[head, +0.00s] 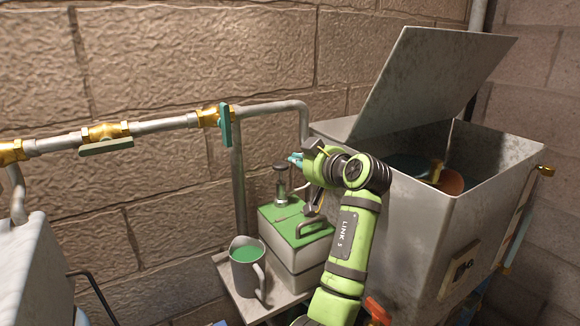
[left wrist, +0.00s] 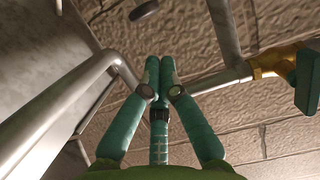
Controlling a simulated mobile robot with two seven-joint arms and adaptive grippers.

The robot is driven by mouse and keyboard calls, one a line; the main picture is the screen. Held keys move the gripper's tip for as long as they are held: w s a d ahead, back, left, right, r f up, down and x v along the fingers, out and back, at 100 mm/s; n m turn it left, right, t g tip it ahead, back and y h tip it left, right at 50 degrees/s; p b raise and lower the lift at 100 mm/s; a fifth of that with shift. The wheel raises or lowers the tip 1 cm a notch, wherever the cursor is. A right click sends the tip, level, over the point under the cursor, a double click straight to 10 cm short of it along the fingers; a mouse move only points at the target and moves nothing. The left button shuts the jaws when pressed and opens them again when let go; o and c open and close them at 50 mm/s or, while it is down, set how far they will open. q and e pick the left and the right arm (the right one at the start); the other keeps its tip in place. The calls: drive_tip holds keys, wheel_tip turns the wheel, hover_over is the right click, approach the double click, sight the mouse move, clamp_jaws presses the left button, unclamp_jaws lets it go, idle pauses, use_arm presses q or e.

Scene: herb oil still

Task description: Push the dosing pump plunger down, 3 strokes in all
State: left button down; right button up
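The dosing pump's plunger (head: 281,185) stands upright with a dark round knob on top. It rises from the green-topped box (head: 292,250), which has a handle. My left gripper (head: 295,160) is just right of the knob and about level with it; I cannot tell whether they touch. In the left wrist view the teal fingers (left wrist: 160,68) are drawn together at their tips with nothing between them. A dark round piece (left wrist: 144,9) shows beyond the tips there, probably the knob. My right gripper is in neither view.
A grey mug (head: 243,275) with green contents stands left of the box on a small shelf. A large metal bin (head: 410,220) with its lid raised is on the right. Behind, a pipe with brass valves (head: 215,115) runs along the block wall.

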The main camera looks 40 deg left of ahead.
use_arm(q)
drive_tip(key=shift+v, duration=1.2)
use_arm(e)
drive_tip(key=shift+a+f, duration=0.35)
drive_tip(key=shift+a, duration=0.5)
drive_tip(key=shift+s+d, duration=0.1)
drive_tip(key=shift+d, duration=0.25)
